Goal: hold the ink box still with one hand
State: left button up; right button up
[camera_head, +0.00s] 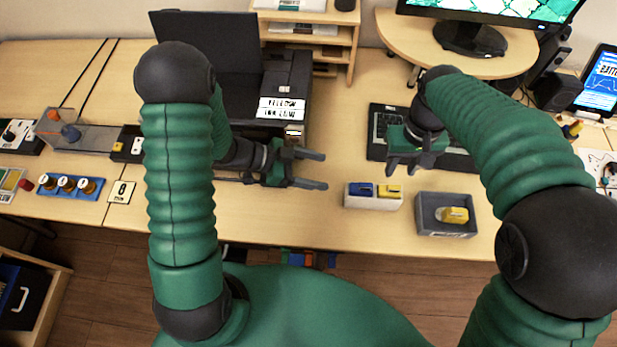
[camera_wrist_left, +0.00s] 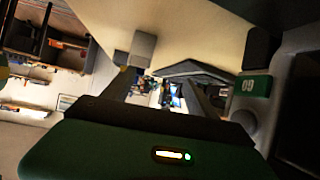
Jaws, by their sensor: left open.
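A small white box (camera_head: 373,203) holding a blue block (camera_head: 366,189) and a yellow block (camera_head: 389,190) stands near the table's front edge; it looks like the ink box. Beside it on the right is a grey open tray (camera_head: 428,222) with a yellow block (camera_head: 455,215) inside. My left gripper (camera_head: 322,171) is open and empty, left of the white box and apart from it, fingers pointing right. My right gripper (camera_head: 408,168) hangs over the keyboard behind the boxes, fingers down, apparently open and empty. I cannot make out the white box in the left wrist view.
A black printer (camera_head: 285,85) with a "yellow ink low" label stands behind my left gripper. A black keyboard (camera_head: 378,135) lies behind the white box. A monitor (camera_head: 480,12) stands on a raised shelf. The tabletop between my left gripper and the white box is clear.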

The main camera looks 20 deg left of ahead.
aim_at(367, 196)
pick_arm(q)
jog(key=s+h, duration=0.1)
jog(key=s+a+m+g, duration=0.1)
jog(key=s, duration=0.1)
jog(key=shift+s+m+h, duration=0.1)
jog(key=shift+m+h, duration=0.2)
jog(key=shift+h, duration=0.1)
pick_arm(e)
jog(key=shift+a, duration=0.1)
pick_arm(q)
jog(key=shift+s, duration=0.15)
jog(key=shift+d, duration=0.25)
jog(key=x, duration=1.7)
jog(key=shift+a, duration=0.1)
pick_arm(e)
jog(key=shift+d, duration=0.25)
pick_arm(q)
jog(key=shift+c, duration=0.2)
